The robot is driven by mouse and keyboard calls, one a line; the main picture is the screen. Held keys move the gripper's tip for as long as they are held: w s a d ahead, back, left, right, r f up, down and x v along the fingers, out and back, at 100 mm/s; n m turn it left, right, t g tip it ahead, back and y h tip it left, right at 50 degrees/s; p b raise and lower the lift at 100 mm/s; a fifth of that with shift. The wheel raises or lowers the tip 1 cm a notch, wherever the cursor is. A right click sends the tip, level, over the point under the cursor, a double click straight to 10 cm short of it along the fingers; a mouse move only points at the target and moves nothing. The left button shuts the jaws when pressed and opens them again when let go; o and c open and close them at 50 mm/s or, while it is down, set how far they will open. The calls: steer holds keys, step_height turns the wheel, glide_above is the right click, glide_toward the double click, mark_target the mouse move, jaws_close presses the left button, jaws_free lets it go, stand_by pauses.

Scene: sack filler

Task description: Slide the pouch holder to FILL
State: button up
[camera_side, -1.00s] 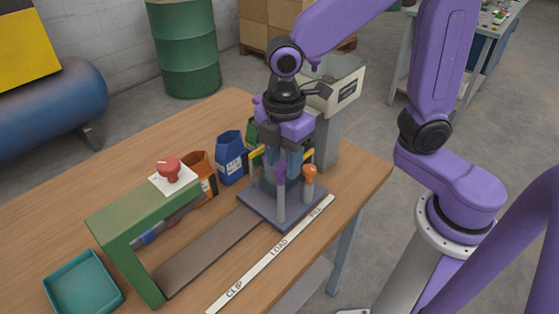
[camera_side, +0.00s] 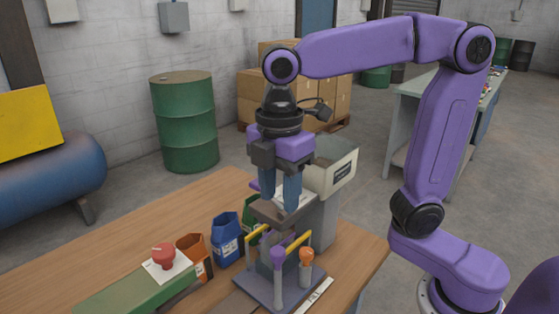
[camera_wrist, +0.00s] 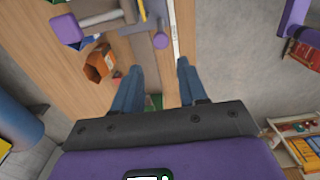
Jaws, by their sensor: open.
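The pouch holder (camera_side: 265,290) has a grey-blue base plate, upright posts with a purple knob and an orange knob, and yellow-topped bars. It stands on the table with its plate beside the FILL label (camera_side: 318,293) on the white strip. My gripper (camera_side: 292,208) is above the holder, fingers pointing down, close to the grey filler spout; I cannot tell whether they touch. In the wrist view my gripper (camera_wrist: 156,68) has its blue fingers apart with nothing between them. Whether a pouch hangs in the holder is unclear.
The grey filler (camera_side: 330,170) stands behind the holder. Blue (camera_side: 227,240) and orange (camera_side: 193,252) bins stand left of it, with a green one partly hidden. A red button (camera_side: 163,254) sits on the green frame (camera_side: 135,292). The back-left table is clear.

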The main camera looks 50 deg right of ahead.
steer(key=shift+r, duration=2.7)
steer(key=shift+f, duration=0.1)
steer(key=s+d+f+m, duration=0.2)
steer(key=s+d+f, duration=0.4)
steer(key=s+f, duration=0.1)
steer(key=s+d+f+m, duration=0.3)
steer(key=s+d+f, duration=0.2)
steer(key=s+f, duration=0.2)
step_height(320, 180, down, 3)
steer(key=shift+d+r, duration=0.15)
steer(key=shift+d, duration=0.25)
